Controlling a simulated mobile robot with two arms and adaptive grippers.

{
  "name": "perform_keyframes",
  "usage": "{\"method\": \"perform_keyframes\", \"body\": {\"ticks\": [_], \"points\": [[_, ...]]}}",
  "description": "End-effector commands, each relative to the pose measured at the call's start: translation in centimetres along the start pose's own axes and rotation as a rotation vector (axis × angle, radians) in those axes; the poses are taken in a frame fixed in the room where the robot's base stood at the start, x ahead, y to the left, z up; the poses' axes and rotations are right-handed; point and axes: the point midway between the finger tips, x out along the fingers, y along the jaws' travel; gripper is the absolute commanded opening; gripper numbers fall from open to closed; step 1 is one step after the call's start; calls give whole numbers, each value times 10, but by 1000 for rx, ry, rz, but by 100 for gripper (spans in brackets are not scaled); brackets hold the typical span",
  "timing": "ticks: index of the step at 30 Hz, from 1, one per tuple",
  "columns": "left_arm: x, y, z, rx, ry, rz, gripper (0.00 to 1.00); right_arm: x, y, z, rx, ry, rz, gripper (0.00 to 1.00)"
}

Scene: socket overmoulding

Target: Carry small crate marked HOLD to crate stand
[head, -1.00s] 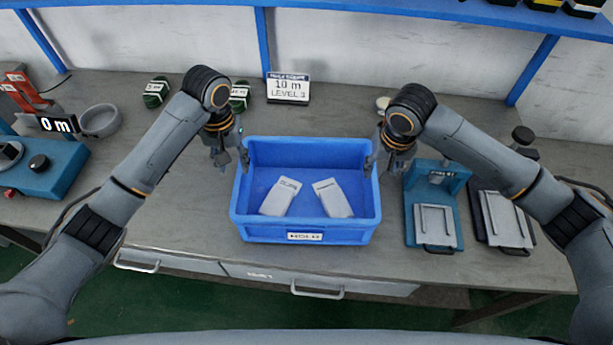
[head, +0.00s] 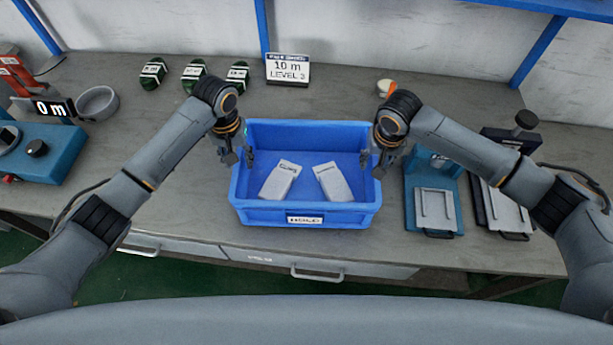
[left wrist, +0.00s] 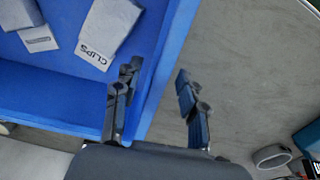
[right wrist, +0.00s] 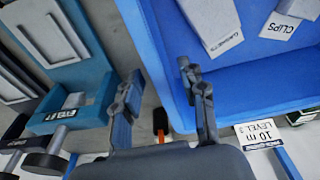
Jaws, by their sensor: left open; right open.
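The blue small crate (head: 305,214) stands upright on the grey bench, with a white label on its front that seems to read HOLD. Two pale packs lie inside it, one marked CLIPS (left wrist: 105,30) and another pack (right wrist: 212,22). My left gripper (head: 239,158) is open at the crate's left wall, and the left wrist view shows the wall between its fingers. My right gripper (head: 372,164) is open at the right wall, which lies between its fingers in the right wrist view. Neither is closed on the wall. I cannot identify a crate stand.
A teal device (head: 50,155) with a 0 m display and a grey ring (head: 97,103) are at left. Green coils (head: 194,75) and a 10 m LEVEL 3 sign (head: 288,70) stand behind. Bench left of the crate is clear.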

Motion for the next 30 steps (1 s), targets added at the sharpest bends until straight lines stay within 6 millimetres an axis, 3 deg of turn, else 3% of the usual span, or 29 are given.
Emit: {"method": "perform_keyframes", "body": {"ticks": [3,9,23,29,30], "points": [[24,0,1,0,-4,-1,42,23,0,1,0,-3,2,42],[49,0,0,0,-2,0,42,50,0,0,1,-2,1,42],[60,0,0,1,0,0,42,60,0,0,-1,0,0,42],[60,0,0,1,0,0,3,60,0,0,0,0,0,3],[60,0,0,1,0,0,0,60,0,0,0,0,0,0]]}}
